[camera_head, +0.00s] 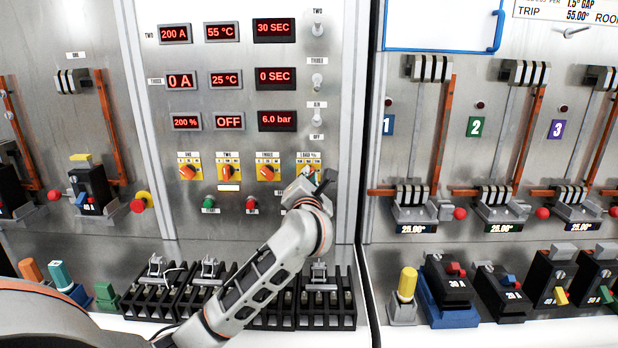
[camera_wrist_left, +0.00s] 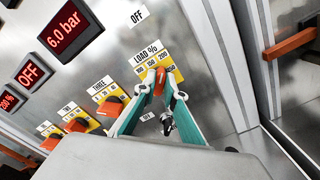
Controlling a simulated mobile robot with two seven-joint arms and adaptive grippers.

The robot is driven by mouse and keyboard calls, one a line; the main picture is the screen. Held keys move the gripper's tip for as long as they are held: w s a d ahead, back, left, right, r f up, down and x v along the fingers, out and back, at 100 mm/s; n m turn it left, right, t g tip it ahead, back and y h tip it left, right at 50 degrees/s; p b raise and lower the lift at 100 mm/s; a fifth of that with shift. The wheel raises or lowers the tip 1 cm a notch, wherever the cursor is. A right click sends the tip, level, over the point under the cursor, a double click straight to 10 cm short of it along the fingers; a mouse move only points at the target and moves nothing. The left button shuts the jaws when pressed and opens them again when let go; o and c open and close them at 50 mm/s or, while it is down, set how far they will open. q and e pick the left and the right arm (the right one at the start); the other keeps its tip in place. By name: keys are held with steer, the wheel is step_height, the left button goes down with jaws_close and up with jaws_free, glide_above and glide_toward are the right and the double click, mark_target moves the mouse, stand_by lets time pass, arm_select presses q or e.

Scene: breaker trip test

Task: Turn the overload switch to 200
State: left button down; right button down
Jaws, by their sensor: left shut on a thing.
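The overload switch, labelled LOAD %, is an orange knob (camera_wrist_left: 159,80) on a yellow plate (camera_wrist_left: 175,70) marked with numbers, including 200. In the head view its yellow plate (camera_head: 309,160) is at the right end of a row of similar switches, and my gripper partly covers the knob. My left gripper (camera_wrist_left: 163,90) is shut on the knob, with a teal-edged finger on each side. It also shows in the head view (camera_head: 316,186). The knob's exact pointing is hard to read behind the fingers. A red display (camera_head: 187,122) reads 200 %. My right gripper is not in view.
Three other orange knobs (camera_head: 187,172) sit to the left of the switch. A green button (camera_head: 209,202) and a red button (camera_head: 252,203) are below them. Black terminal blocks (camera_head: 328,303) stand under my arm. Breakers with copper bars (camera_head: 435,135) fill the right panel.

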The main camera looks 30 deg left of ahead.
arm_select(q)
steer(key=shift+f, duration=0.1)
stand_by(0.3)
steer(key=c, duration=2.1)
jaws_free()
steer(key=v, duration=1.2)
